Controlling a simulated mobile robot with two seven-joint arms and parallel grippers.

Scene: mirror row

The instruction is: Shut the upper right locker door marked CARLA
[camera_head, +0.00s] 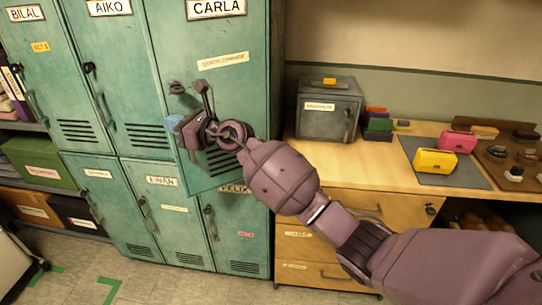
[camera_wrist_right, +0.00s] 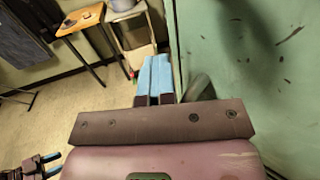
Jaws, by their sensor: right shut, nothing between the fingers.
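The green CARLA door (camera_head: 222,32) is the upper right locker door in the head view. It stands ajar: its left edge swings out and its lower corner overlaps the lower doors. My right gripper (camera_head: 174,124) is in front of the door's lower left part, by its handle. Its blue fingers are together and empty in the right wrist view (camera_wrist_right: 152,78). A green door surface (camera_wrist_right: 250,80) fills the right of that view, beside the fingers; I cannot tell whether they touch it. My left gripper (camera_wrist_right: 46,165) shows at that view's lower left corner, its blue fingers apart.
The AIKO door (camera_head: 125,50) and BILAL door (camera_head: 35,70) to the left look shut, as do the lower doors. A wooden desk (camera_head: 385,160) with a grey box (camera_head: 328,118) and yellow and pink cases stands right of the lockers. Shelves with boxes stand left.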

